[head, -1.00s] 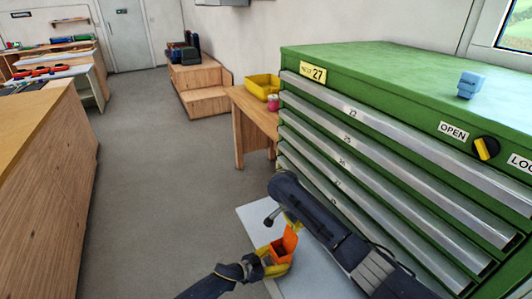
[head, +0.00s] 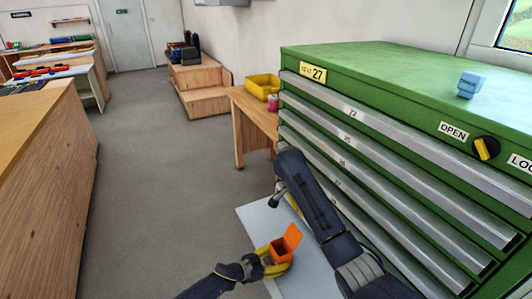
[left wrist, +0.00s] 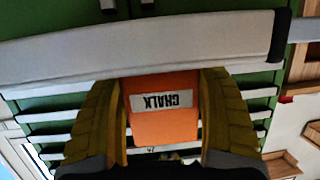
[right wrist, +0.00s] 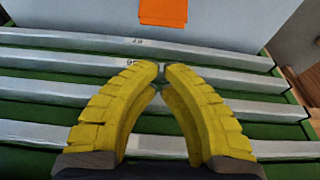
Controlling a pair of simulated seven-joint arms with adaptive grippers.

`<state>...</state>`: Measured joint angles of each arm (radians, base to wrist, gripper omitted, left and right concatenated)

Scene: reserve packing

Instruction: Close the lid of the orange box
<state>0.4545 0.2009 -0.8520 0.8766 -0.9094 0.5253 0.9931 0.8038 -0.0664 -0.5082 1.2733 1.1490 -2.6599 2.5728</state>
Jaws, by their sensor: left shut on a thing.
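The orange box (head: 279,254) is small and held over the white surface. Its lid (head: 292,236) stands open, tilted up on the right side. My left gripper (head: 274,262) has its yellow fingers on both sides of the box. In the left wrist view the box (left wrist: 163,128) sits between the fingers, with a label reading CHALK. My right gripper (right wrist: 162,71) has its yellow fingertips together with nothing between them.
The green drawer cabinet (head: 380,62) stands close on the right, its metal drawer fronts beside my right arm. A white surface (head: 258,222) lies under the box. A blue block (head: 470,86) is on the cabinet top. A wooden table (head: 250,122) carries a yellow bin (head: 262,86).

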